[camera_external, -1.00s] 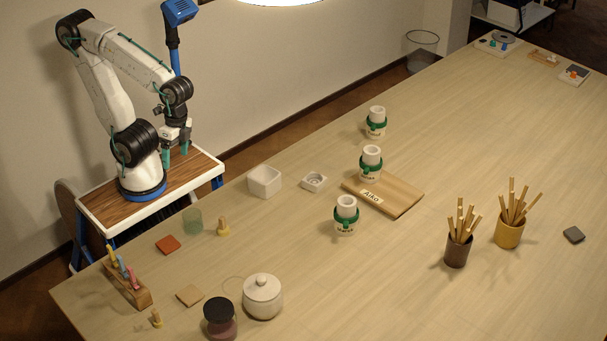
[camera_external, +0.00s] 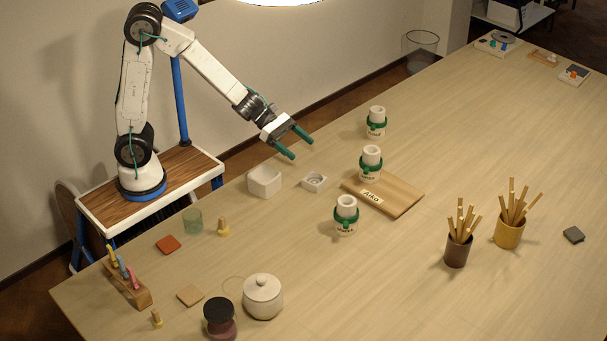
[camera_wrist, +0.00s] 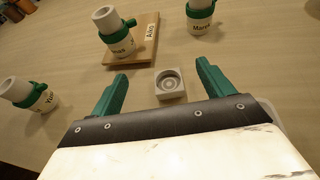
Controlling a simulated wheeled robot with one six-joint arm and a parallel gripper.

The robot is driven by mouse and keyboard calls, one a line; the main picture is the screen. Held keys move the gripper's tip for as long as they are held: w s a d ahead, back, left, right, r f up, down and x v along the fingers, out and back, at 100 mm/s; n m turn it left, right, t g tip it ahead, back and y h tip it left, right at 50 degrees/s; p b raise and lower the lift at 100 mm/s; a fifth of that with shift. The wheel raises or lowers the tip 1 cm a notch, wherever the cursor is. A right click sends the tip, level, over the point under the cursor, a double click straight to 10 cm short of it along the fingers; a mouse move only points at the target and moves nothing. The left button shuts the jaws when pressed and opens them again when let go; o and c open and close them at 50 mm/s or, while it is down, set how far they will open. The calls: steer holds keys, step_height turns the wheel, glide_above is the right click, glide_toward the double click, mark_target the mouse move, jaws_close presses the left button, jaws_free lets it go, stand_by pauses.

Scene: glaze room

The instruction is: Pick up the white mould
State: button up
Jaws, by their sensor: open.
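The white mould (camera_external: 314,182) is a small square block with a round ringed hollow in its top. It lies flat on the table between a white square pot and a wooden board. In the wrist view the mould (camera_wrist: 170,95) shows whole, between the lines of my two green fingers. My gripper (camera_external: 302,148) is open and empty, held in the air above the table's back edge, behind the mould and apart from it. In the wrist view my gripper (camera_wrist: 162,72) has its fingers spread wider than the mould.
The white square pot (camera_external: 264,182) stands close left of the mould. The wooden board (camera_external: 402,202), with an "Aiko" tag, is close right. Three white cylinders with green bands stand nearby: one on the board (camera_external: 370,158), one in front (camera_external: 346,222), one behind (camera_external: 376,128).

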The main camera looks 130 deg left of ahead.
glide_toward(321, 185)
steer(key=shift+a+f, duration=0.5)
steer(key=x, duration=0.6)
steer(key=shift+w+f, duration=0.15)
steer(key=shift+w, duration=0.2)
steer(key=c, duration=1.1)
